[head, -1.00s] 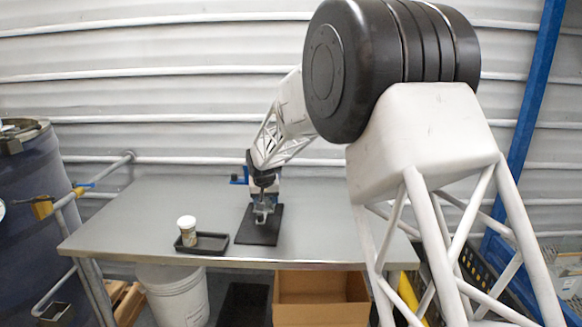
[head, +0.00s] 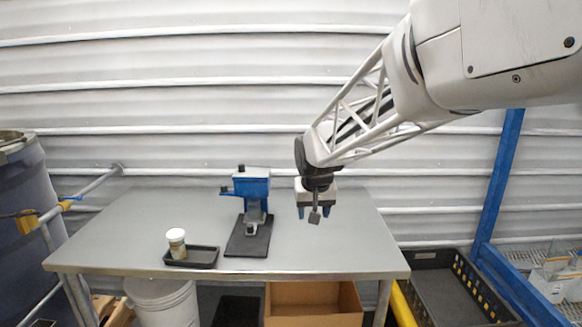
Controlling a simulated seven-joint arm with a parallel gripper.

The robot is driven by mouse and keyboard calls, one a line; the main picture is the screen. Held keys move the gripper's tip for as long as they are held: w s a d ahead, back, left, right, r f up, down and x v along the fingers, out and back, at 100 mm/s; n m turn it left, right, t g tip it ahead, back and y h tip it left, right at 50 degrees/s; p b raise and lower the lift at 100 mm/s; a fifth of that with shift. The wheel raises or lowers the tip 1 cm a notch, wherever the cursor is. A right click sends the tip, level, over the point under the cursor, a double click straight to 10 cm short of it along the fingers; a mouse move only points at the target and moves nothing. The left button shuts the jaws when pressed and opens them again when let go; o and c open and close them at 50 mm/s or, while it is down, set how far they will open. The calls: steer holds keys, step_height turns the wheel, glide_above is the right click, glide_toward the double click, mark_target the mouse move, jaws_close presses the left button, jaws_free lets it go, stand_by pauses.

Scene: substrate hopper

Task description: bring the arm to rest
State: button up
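My gripper (head: 314,212) hangs above the right half of the grey table (head: 345,248), pointing down. Its two blue fingertips are apart. A small grey piece hangs in front of the gap, and I see nothing held. To its left, apart from it, stands a blue device with a pale top (head: 251,186), probably the hopper, on a black base plate (head: 240,246). A small pale part (head: 251,230) is low at its front. A jar with a whitish lid (head: 176,243) stands upright in a shallow black tray (head: 206,257) at the front left.
A blue drum (head: 22,215) and a rail stand left of the table. A blue post (head: 497,185) and a black crate (head: 440,257) are at the right. A cardboard box (head: 313,300) and a white bucket (head: 163,302) are below. The table's right side is clear.

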steer(key=s+d+f, duration=0.1)
steer(key=s+d, duration=0.3)
steer(key=s, duration=0.8)
steer(key=s+d+f+m, duration=0.1)
steer(key=s+d, duration=0.3)
steer(key=s, duration=0.8)
steer(key=s+d+f+g, duration=0.1)
steer(key=s+d, duration=0.3)
steer(key=s, duration=0.8)
steer(key=shift+s+d, duration=0.2)
steer(key=shift+d, duration=0.2)
